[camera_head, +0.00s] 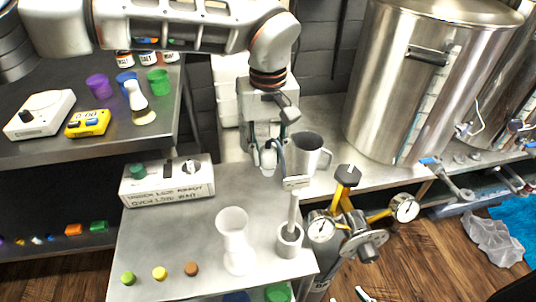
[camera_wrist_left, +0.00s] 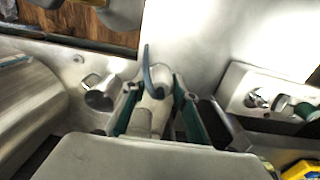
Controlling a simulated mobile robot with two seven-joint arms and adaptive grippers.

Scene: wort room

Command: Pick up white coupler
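My left gripper (camera_head: 268,158) hangs over the back of the metal table, pointing down, beside a metal mug. In the left wrist view its two fingers (camera_wrist_left: 157,98) are spread, with a pale grey-white cylindrical piece (camera_wrist_left: 150,112) and a dark curved strip between them. This piece may be the white coupler; I cannot tell for sure, nor whether the fingers touch it. In the head view the fingers mostly hide that spot. My right gripper is in neither view.
The metal mug (camera_head: 308,153) stands right of the gripper. A white switch box (camera_head: 168,181) is to its left. In front are a white hourglass-shaped vessel (camera_head: 234,240), a mortar (camera_head: 289,241) with pestle, and gauges (camera_head: 321,227). A large steel kettle (camera_head: 400,90) stands at the back right.

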